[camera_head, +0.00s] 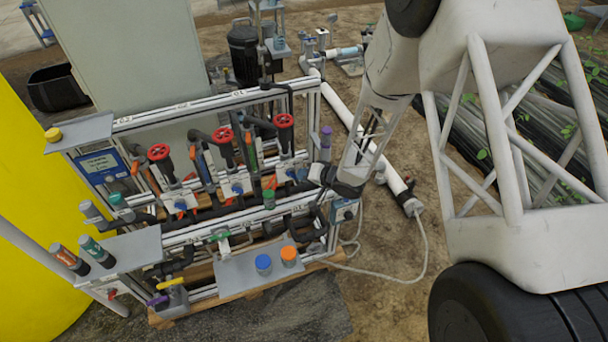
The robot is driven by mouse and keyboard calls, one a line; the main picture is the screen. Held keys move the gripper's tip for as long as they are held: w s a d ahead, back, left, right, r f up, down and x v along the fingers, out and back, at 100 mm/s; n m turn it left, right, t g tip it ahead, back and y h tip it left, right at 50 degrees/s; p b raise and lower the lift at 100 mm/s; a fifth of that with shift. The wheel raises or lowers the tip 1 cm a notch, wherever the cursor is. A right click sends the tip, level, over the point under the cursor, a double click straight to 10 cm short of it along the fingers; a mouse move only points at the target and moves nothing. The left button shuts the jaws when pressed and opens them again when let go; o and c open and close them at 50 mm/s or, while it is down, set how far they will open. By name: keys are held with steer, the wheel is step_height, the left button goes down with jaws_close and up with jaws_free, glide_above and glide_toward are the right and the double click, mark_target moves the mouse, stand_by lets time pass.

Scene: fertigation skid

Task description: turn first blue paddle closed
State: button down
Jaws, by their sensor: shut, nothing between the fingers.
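Several blue paddles sit in a row on the lower pipework of the skid: a left one (181,205), a middle one (237,188) and a right one (291,173). They are small here, and I cannot tell which way each handle is turned. My gripper (318,176) is at the skid's right end, just right of the right blue paddle and apart from the other two. It is shut and empty. I cannot tell whether it touches anything, and the dark wrist hides part of the frame's right post.
Red handwheels (159,152) stand above the paddles. A green-handled valve (221,236) and a shelf (238,274) with blue and orange caps are in front. A yellow tank (35,200) is at left. A white pipe (346,120) lies right.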

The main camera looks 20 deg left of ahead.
steer(key=shift+f+y, duration=0.2)
steer(key=shift+y, duration=0.2)
steer(key=shift+f+m+g+y, duration=0.45)
steer(key=shift+m+g+y, duration=0.15)
steer(key=shift+m+y, duration=0.2)
steer(key=shift+s+a+f+m+g+y, duration=0.15)
steer(key=shift+f+m+y, duration=0.1)
steer(key=shift+m+y, duration=0.3)
steer(key=shift+w+f+m+g+y, duration=0.1)
steer(key=shift+f+m+g+y, duration=0.1)
steer(key=shift+m+y, duration=0.3)
steer(key=shift+s, duration=0.1)
steer(key=shift+f, duration=0.15)
